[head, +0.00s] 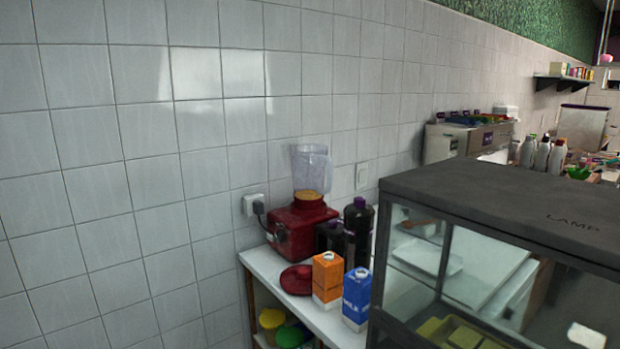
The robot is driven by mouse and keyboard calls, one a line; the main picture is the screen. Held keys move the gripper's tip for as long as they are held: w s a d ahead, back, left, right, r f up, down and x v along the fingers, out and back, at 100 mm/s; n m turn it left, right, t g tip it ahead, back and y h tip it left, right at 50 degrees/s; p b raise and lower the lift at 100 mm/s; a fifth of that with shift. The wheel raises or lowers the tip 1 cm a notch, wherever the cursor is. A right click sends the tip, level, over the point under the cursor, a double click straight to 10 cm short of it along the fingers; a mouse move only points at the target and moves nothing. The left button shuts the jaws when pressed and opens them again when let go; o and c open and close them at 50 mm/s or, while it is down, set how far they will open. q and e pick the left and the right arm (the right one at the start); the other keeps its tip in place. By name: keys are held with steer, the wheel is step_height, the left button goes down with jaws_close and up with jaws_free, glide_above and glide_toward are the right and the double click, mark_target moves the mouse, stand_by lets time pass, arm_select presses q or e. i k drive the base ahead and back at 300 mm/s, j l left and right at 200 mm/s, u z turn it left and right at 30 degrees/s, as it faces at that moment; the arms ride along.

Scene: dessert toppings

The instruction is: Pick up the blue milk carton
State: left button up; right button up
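The blue milk carton (356,299) stands upright on the white counter (338,331), with a white top and white lettering on its side. It is right of the orange carton (327,279) and close to the left side of the glass display case. The case edge is just beside it. Neither of my grippers is in the head view.
The glass case (500,210) blocks the right side. Yellow and green containers (290,335) are on a shelf below. A tiled wall is at left.

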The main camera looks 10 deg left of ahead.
mark_target(358, 282)
steer(key=i+j+z, duration=0.15)
steer(key=j, duration=0.2)
steer(key=i+j+z, duration=0.1)
steer(key=i+j, duration=0.15)
steer(key=i+j+z, duration=0.15)
steer(key=j, duration=0.3)
steer(key=i+j+z, duration=0.15)
steer(key=j, duration=0.2)
